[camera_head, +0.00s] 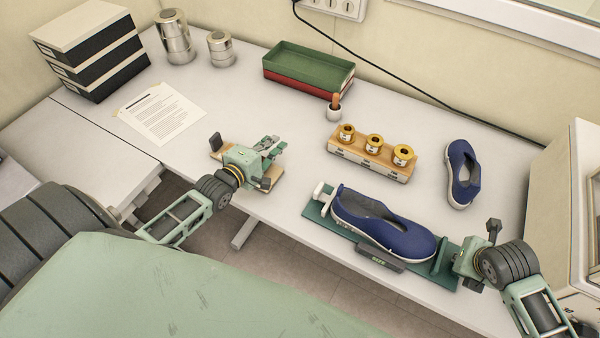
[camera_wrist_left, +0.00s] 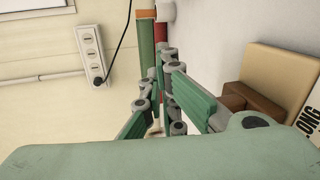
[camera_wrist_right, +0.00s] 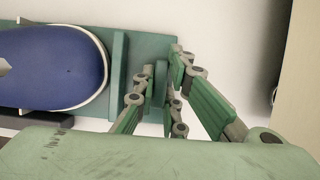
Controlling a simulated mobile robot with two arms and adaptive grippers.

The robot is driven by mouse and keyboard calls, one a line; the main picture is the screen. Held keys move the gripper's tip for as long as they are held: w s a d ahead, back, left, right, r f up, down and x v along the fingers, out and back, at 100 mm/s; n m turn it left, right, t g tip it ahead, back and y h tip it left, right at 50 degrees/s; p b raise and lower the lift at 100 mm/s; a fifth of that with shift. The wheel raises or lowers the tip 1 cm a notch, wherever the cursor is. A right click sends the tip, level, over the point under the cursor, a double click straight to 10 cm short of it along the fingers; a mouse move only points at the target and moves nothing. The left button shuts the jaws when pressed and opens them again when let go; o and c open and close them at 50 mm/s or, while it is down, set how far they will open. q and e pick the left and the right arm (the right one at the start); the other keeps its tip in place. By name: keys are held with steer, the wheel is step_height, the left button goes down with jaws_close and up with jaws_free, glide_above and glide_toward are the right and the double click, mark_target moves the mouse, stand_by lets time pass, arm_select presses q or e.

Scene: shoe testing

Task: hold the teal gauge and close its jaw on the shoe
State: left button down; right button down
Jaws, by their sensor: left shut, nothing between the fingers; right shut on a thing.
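The teal gauge (camera_head: 318,212) lies on the table near its front edge. A blue shoe (camera_head: 385,222) with a white sole lies along it, its toe toward the upright teal jaw (camera_head: 443,258) at the right end. In the right wrist view the jaw (camera_wrist_right: 118,75) stands close to the toe (camera_wrist_right: 75,65) of the shoe; I cannot tell if they touch. My right gripper (camera_head: 456,262) is shut on a part of the jaw, also seen in the right wrist view (camera_wrist_right: 160,85).
A second blue shoe (camera_head: 462,175) stands behind the gauge at the right. A wooden rack (camera_head: 370,160) with gold-coloured weights is behind it too. A green tray (camera_head: 308,68), a paper (camera_head: 160,112), metal weights (camera_head: 173,38) and box files (camera_head: 90,50) are farther back. A beige cabinet (camera_head: 570,190) bounds the right.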

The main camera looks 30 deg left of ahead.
arm_select(q)
steer(key=w+g, duration=0.1)
steer(key=w+f+g, duration=0.1)
steer(key=w+f+n+g, duration=0.1)
steer(key=shift+w+a+g, duration=0.25)
steer(key=shift+a+g, duration=0.05)
steer(key=shift+a, duration=0.1)
steer(key=shift+w+d+f+g, duration=0.15)
steer(key=shift+w+f+g, duration=0.05)
steer(key=shift+g, duration=0.4)
steer(key=shift+d+f+g+h, duration=0.1)
steer(key=shift+d+g+h, duration=0.15)
steer(key=shift+g+h, duration=0.2)
steer(key=shift+s+d+g, duration=0.1)
steer(key=shift+d+g, duration=0.25)
steer(key=shift+g, duration=0.4)
steer(key=s+d+r+m+g+h, duration=0.2)
steer(key=s+d+r+g+h, duration=0.15)
steer(key=s+r+g, duration=0.5)
steer(key=shift+y, duration=0.3)
steer(key=x, duration=1)
steer(key=shift+w+d, duration=0.2)
steer(key=shift+w, duration=0.15)
steer(key=shift+d+r, duration=0.2)
steer(key=shift+d, duration=1.7)
